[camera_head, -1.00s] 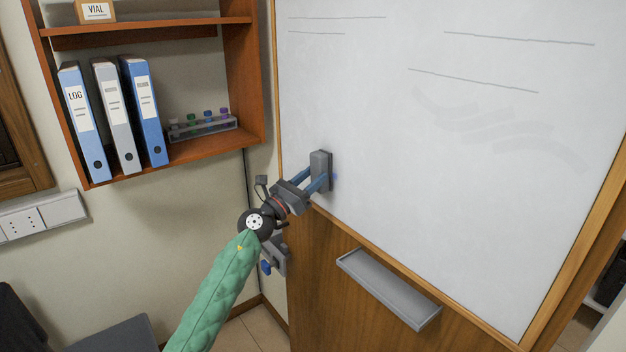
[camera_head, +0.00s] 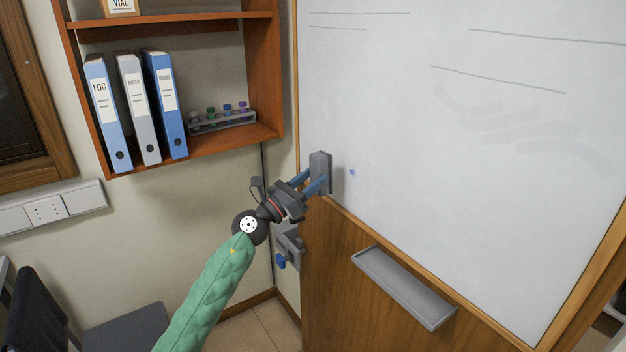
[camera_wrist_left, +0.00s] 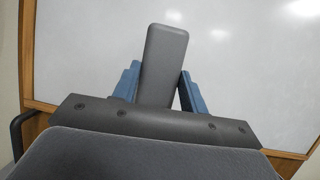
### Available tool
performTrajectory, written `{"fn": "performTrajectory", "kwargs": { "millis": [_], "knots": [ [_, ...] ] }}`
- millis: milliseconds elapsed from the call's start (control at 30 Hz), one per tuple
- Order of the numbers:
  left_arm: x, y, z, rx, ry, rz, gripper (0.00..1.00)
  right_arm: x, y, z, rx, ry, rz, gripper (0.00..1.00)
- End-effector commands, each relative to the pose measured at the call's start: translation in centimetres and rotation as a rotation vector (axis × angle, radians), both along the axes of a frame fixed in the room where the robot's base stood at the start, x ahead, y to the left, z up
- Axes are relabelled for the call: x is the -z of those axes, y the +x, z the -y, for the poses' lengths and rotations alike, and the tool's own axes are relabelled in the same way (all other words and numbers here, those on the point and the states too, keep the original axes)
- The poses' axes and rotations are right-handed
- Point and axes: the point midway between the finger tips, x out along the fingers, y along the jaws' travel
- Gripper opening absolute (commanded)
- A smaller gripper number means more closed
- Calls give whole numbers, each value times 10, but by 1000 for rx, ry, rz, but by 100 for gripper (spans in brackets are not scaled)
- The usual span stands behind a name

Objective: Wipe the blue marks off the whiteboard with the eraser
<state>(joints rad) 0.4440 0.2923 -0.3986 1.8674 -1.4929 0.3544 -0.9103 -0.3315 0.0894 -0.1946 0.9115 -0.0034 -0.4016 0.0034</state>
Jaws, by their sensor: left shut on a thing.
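The whiteboard (camera_head: 450,160) fills the right of the head view, in a wooden frame. A small blue mark (camera_head: 352,172) shows near its lower left, just right of the eraser. My left gripper (camera_head: 312,182) is shut on the grey eraser (camera_head: 321,168), which is upright at the board's lower left edge; I cannot tell whether it touches the surface. In the left wrist view the eraser (camera_wrist_left: 162,65) stands between the blue fingers of the gripper (camera_wrist_left: 158,88), with the board (camera_wrist_left: 240,60) behind. My right gripper is not in view.
A grey tray (camera_head: 404,287) is fixed on the wooden panel below the board. A wooden shelf (camera_head: 200,157) with binders (camera_head: 133,110) and a rack of vials (camera_head: 222,120) hangs at the left. A dark chair (camera_head: 40,310) stands at the lower left.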

Motion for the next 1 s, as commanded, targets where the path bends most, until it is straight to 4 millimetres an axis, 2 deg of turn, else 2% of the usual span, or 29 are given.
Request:
{"fn": "performTrajectory", "kwargs": {
  "millis": [233, 600, 1000],
  "knots": [
    [0, -2, -3, 0, 0, 0, 25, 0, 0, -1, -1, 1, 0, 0],
    [0, -17, -24, 0, 1, 1, 25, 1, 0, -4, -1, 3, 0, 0],
    [0, -17, -24, 0, 1, 1, 25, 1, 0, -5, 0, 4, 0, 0]
  ]
}}
